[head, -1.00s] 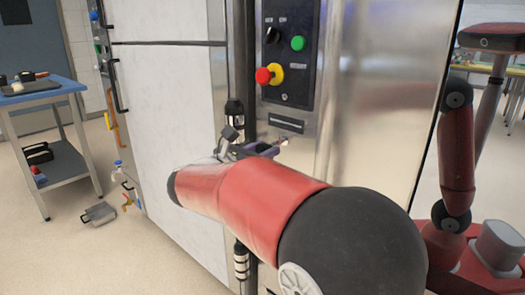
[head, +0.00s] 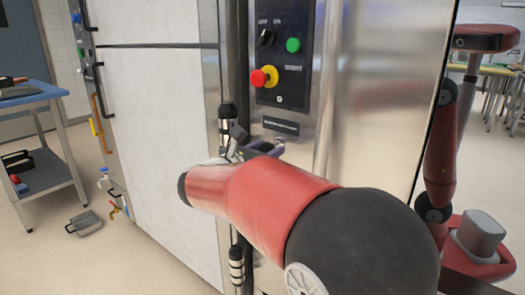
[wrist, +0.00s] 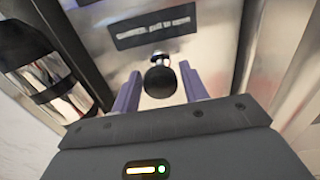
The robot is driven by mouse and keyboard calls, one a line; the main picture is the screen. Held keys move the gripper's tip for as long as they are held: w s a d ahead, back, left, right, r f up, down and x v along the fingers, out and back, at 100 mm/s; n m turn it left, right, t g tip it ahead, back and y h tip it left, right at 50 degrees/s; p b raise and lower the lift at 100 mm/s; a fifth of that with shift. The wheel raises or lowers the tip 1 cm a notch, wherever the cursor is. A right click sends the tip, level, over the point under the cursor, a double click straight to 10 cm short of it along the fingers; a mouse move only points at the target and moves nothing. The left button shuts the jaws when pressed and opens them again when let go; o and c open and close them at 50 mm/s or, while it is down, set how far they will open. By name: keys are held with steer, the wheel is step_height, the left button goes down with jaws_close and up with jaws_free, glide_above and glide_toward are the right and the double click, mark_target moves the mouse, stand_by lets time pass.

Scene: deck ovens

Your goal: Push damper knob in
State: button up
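The damper knob (wrist: 160,79) is a round black ball on a short bright metal stem, in the middle of the wrist view. It stands out from the steel face below a dark label plate (wrist: 155,27). My gripper (wrist: 159,56) is open, with one purple finger on each side of the knob and a visible gap on both sides. Whether anything touches the knob I cannot tell. In the head view my gripper (head: 262,148) is at the steel face just under the label plate (head: 281,125); the knob is not distinguishable there.
A control panel (head: 285,52) with a green button (head: 293,45) and a red-and-yellow stop button (head: 263,78) is above my gripper. A black vertical bar with a hinge (head: 228,115) is close on the left. A blue-topped cart (head: 32,97) stands far left.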

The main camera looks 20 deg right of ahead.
steer(key=shift+o, duration=1)
steer(key=v, duration=0.8)
steer(key=shift+c, duration=0.3)
